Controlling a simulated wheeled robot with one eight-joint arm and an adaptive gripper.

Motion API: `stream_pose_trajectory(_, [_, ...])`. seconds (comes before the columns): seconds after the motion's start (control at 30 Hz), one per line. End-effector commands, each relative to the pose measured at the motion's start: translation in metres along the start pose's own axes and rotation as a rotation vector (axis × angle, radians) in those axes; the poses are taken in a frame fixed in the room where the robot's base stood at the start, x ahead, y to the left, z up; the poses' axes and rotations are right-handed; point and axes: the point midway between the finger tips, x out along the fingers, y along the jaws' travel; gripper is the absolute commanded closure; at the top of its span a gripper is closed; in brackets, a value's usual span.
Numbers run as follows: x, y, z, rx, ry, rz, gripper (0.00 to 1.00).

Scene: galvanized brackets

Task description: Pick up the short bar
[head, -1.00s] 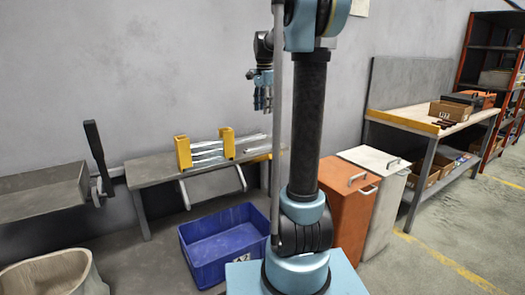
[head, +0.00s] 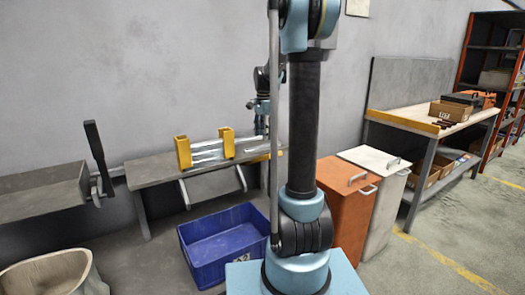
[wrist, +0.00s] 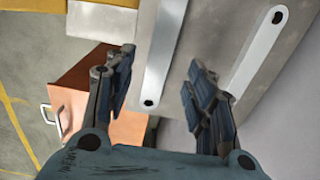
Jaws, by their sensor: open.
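My gripper (wrist: 161,57) is open and empty, with its fingers apart over a grey bench top (wrist: 208,40) in the wrist view. A flat metal bar (wrist: 166,45) with a hole at its near end shows between the fingers and runs out of the top of the picture. A second flat bar (wrist: 256,52) lies at a slant to the right, its far rounded end in view and its near end close to the right finger. It looks like the shorter one, but I cannot be sure. In the head view, my gripper (head: 262,112) is over the bench's right end, partly hidden by my arm.
On the bench (head: 152,172), two yellow blocks (head: 183,152) stand with silvery bars between them. A blue crate (head: 222,245) is on the floor in front. An orange cabinet (head: 343,200) and a white one (head: 375,163) stand right of my arm.

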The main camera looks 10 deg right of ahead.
Motion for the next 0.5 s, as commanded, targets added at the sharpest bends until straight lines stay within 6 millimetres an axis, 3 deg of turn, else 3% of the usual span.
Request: stream_pose_trajectory(0.5, [0.051,-0.001,0.0,0.0,0.0,0.0,0.5])
